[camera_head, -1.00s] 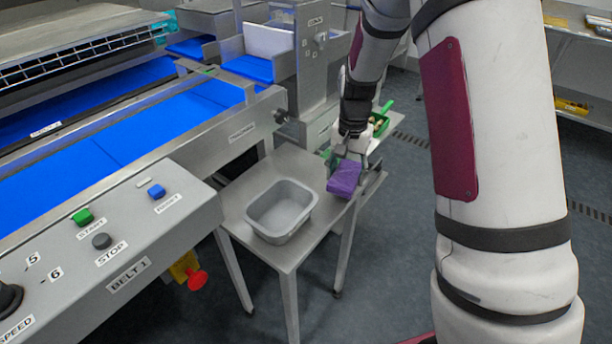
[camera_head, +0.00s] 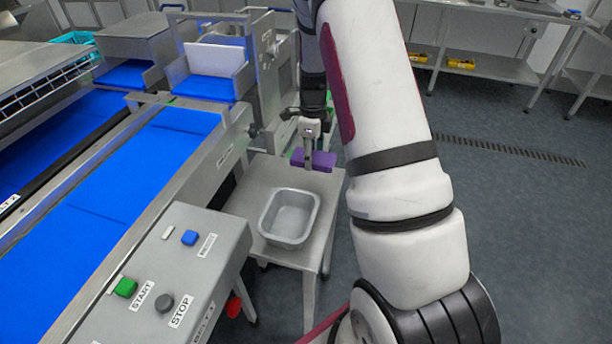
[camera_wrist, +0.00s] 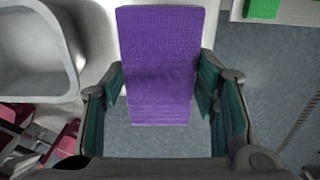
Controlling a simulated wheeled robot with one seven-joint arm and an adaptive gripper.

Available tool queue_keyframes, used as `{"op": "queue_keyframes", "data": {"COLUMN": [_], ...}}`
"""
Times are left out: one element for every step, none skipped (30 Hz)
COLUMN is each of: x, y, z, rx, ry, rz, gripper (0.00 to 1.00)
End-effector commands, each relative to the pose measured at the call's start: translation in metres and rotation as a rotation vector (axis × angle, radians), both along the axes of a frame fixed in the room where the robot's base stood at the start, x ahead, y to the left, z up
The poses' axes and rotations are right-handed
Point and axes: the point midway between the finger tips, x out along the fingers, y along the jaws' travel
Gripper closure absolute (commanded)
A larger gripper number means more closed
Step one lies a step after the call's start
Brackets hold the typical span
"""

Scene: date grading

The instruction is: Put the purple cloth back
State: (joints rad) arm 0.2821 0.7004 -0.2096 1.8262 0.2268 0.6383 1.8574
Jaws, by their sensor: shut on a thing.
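The purple cloth (camera_head: 322,160) is a folded block in my gripper (camera_head: 309,158), near the far right edge of a small steel table (camera_head: 246,190). In the wrist view the cloth (camera_wrist: 160,62) lies between the two green-padded fingers of my gripper (camera_wrist: 160,95). The gripper is shut on it. The cloth appears held at or slightly above the table's edge; I cannot tell whether it touches the top.
A grey tub (camera_head: 290,215) stands on the small table, left of the cloth in the wrist view, and looks empty. A control panel (camera_head: 165,270) with buttons and a blue conveyor belt (camera_head: 130,170) are to the left. Open floor (camera_head: 500,200) lies right.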

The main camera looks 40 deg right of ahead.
Motion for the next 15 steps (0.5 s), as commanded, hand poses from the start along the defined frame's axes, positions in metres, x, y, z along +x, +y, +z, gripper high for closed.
{"op": "queue_keyframes", "data": {"x": [-0.001, -0.001, -0.001, -0.001, -0.001, 0.0, 0.0, 0.0, 0.0, 0.0, 0.0, -0.001, -0.001, -0.001, -0.001], "y": [-0.001, 0.0, 0.0, 0.0, 0.0, 0.0, 0.0, 0.0, 0.0, 0.0, 0.0, 0.0, 0.0, 0.0, 0.0], "z": [-0.011, -0.016, -0.022, -0.026, -0.029, -0.033, -0.034, -0.036, -0.038, -0.04, -0.043, -0.047, -0.051, -0.055, -0.061], "rx": [0.001, 0.002, 0.001, 0.001, 0.001, 0.001, 0.0, 0.0, 0.0, 0.0, 0.001, 0.001, 0.002, 0.001, 0.001], "ry": [0.003, 0.004, 0.003, 0.002, 0.002, 0.002, 0.001, 0.0, 0.0, 0.0, 0.001, 0.002, 0.003, 0.002, 0.002], "rz": [-0.001, 0.0, 0.001, 0.002, 0.002, 0.002, 0.003, 0.003, 0.003, 0.003, 0.003, 0.003, 0.003, 0.003, 0.004], "gripper": [0.72, 0.72, 0.72, 0.72, 0.72, 0.72, 0.72, 0.72, 0.72, 0.72, 0.72, 0.72, 0.72, 0.72, 0.72]}}
